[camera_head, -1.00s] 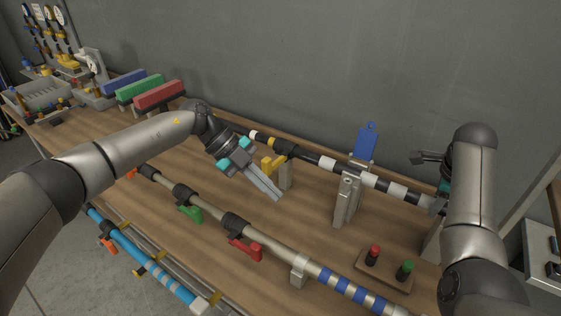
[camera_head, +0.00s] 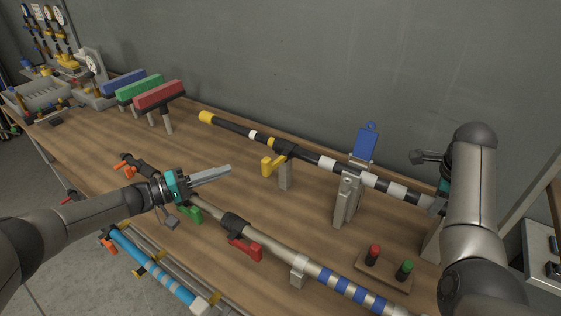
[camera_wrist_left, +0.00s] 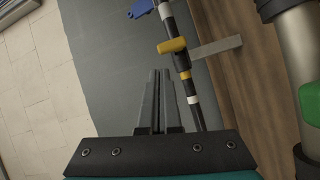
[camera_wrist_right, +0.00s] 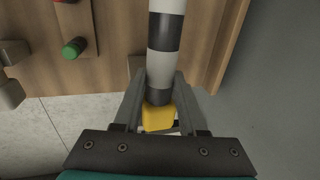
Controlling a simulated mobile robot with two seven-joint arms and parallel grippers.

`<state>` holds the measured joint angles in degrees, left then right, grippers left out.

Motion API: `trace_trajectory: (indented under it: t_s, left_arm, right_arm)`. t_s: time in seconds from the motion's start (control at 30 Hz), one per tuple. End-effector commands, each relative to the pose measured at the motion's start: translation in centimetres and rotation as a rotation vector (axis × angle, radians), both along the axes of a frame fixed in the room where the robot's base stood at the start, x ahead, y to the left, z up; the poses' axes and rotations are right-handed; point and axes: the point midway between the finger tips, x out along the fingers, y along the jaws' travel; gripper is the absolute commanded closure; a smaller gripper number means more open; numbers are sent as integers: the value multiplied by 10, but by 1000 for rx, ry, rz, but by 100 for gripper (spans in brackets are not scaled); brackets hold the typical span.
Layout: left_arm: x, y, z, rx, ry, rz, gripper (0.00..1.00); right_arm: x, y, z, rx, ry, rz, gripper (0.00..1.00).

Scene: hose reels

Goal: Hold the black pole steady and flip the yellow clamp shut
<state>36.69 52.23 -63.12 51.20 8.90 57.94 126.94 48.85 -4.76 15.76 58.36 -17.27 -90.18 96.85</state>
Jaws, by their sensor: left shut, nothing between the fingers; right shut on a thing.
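The black pole (camera_head: 231,126), banded white with a yellow far tip, lies along the back of the table on grey posts. The yellow clamp (camera_head: 270,165) sits on its far half, its lever sticking out toward the front. It also shows in the left wrist view (camera_wrist_left: 172,45). My left gripper (camera_head: 230,168) is shut and empty, in front and left of the clamp, apart from it. My right gripper (camera_head: 434,204) is shut on the near end of the pole. In the right wrist view the pole's yellow end (camera_wrist_right: 158,117) is between the fingers.
A grey pole (camera_head: 270,246) with red and green clamps lies in front, partly below my left arm. A blue flap (camera_head: 366,142) stands up at the post by the black pole. A button board (camera_head: 384,271) lies at right. The wall is close behind.

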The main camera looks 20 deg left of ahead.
Motion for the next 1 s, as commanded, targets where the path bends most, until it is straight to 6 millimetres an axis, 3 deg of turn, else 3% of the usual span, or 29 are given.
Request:
trace_trajectory:
  t_s: [0.1, 0.33, 0.73, 1.0]
  left_arm:
    - [1, 25, -7, -106, 94, 97, 100]
    - [2, 44, -12, -193, 159, 169, 100]
    - [6, 41, -11, -195, 157, 168, 100]
    - [37, 17, -11, -195, 155, 166, 100]
  right_arm:
    - [0, 0, 0, 0, 0, 0, 100]
    - [0, 0, 0, 0, 0, 0, 100]
    - [0, 0, 0, 0, 0, 0, 100]
    - [0, 0, 0, 1, 0, 1, 100]
